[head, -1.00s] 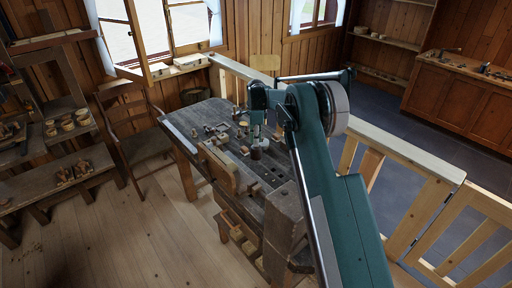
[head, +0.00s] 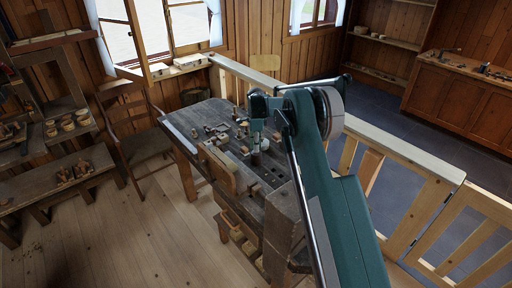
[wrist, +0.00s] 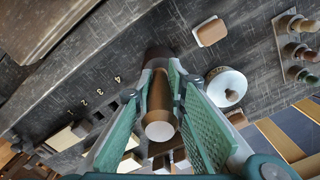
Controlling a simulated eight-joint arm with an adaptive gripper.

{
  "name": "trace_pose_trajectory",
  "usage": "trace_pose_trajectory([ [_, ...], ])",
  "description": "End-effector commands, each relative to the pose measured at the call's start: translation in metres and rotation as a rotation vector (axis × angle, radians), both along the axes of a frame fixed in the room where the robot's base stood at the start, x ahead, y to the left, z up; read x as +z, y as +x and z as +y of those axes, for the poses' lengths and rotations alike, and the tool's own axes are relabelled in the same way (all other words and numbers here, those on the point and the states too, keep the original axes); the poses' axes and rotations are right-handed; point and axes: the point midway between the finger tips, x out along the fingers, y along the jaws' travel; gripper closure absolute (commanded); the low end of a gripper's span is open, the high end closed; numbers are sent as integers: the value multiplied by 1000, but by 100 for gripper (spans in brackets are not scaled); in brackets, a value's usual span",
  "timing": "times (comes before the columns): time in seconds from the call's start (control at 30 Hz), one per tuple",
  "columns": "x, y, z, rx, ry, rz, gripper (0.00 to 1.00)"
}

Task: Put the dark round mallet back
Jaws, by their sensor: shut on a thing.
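The dark round mallet (wrist: 158,60) is in my gripper (wrist: 160,105). In the wrist view its brown handle runs between the two green-padded fingers, with the pale handle end (wrist: 160,130) facing the camera. The dark head is at the far end, over the grey workbench (wrist: 60,85). In the head view my gripper (head: 257,142) is above the bench, with the mallet (head: 257,159) below it. I cannot tell whether the head touches the bench top. Small dark holes (wrist: 113,107) beside the numbers 1 to 4 lie left of the mallet in the wrist view.
A white round piece (wrist: 227,88) with a knob stands right of my gripper. A light wooden block (wrist: 211,32) and a rack of turned pieces (wrist: 298,45) lie beyond. Blocks (wrist: 67,136) lie at the lower left. A wooden railing (head: 405,150) runs beside the bench.

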Motion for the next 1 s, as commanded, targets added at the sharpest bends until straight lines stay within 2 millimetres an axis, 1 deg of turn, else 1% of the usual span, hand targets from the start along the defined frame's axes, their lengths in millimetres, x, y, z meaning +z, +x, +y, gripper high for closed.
trace_pose_trajectory([
  [0.27, -4, 0, 0, 0, 0, 0, 100],
  [0.3, -4, 0, 0, 0, 0, 0, 80],
  [0.37, -3, 0, 0, 0, 0, 0, 72],
  [0.4, -3, 0, 0, 0, 0, 0, 71],
  [0.77, -2, 0, 0, 0, 0, 0, 71],
  [0.9, 2, 0, 0, 0, 0, 0, 71],
  [1.0, 9, 0, 0, 0, 0, 0, 71],
])
